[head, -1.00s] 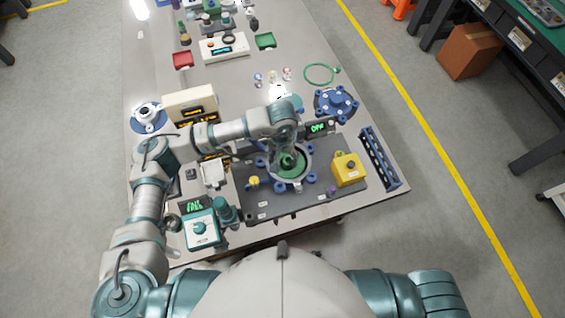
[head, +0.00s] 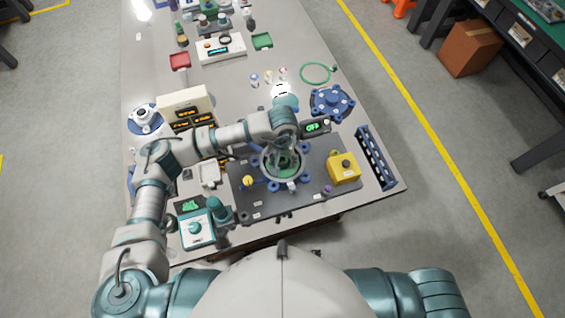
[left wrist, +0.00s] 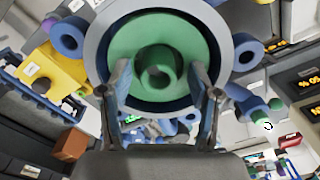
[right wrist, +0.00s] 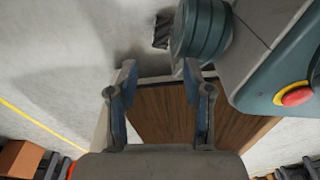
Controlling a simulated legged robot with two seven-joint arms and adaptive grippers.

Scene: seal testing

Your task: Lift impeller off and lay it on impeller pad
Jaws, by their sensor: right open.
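The green impeller (head: 284,166) sits inside the round grey housing on the dark plate; its disc and raised hub (left wrist: 158,72) fill the upper middle of the left wrist view. My left gripper (head: 286,150) is directly over the impeller. In the left wrist view its two fingers (left wrist: 164,85) stand apart on either side of the hub, with visible gaps, so it looks open. My right gripper (right wrist: 162,85) is open and empty, outside the head view.
A yellow box with a black button (head: 344,168) is right of the housing, and a blue rack (head: 376,158) lies beyond it. A blue flanged cover (head: 332,102) is behind. A teal-and-white device (head: 196,229) stands at the front left. Bare tabletop shows at the back right.

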